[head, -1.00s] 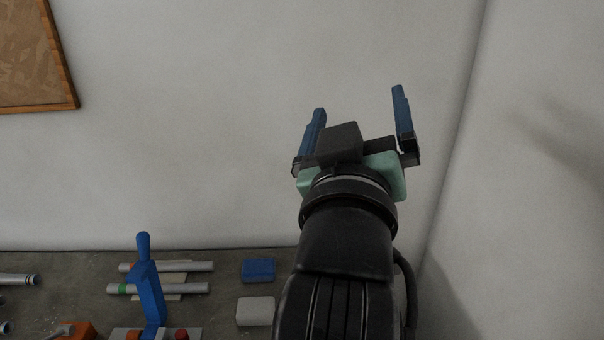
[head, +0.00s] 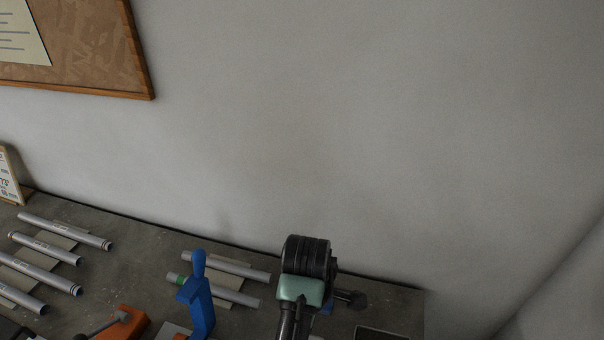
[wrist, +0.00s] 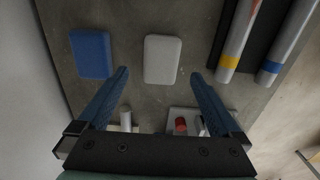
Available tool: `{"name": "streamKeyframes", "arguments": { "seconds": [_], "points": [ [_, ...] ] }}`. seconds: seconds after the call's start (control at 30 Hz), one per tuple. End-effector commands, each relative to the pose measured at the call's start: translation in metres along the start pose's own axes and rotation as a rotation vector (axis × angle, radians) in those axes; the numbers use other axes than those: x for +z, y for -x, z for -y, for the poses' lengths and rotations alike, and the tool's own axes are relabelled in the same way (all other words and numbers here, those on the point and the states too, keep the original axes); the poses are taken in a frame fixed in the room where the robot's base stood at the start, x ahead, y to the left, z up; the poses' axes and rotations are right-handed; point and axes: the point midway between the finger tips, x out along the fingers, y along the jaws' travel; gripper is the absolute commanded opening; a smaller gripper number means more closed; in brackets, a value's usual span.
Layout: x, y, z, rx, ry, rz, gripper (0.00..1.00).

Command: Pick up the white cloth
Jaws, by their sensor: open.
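The white cloth (wrist: 162,59) is a small folded pad with rounded corners, lying flat on the grey bench in the wrist view. My gripper (wrist: 158,76) is open and empty, with its blue fingers above the bench. In the wrist view the cloth shows between and just beyond the fingertips, apart from them. In the head view my wrist and arm are low, right of centre, and mostly hide the fingers and the cloth.
A blue folded cloth (wrist: 91,54) lies left of the white one. Tubes with yellow and blue bands (wrist: 236,42) lie to the right. A red button (wrist: 181,125) is near the right finger. A blue upright clamp (head: 198,297) stands left of my arm in the head view.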

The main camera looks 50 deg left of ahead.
Motion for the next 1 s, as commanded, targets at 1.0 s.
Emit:
{"name": "streamKeyframes", "arguments": {
  "seconds": [1.0],
  "points": [
    [0.001, -0.077, 0.004, 0.005, -0.003, 0.0, 0.86]
  ]
}}
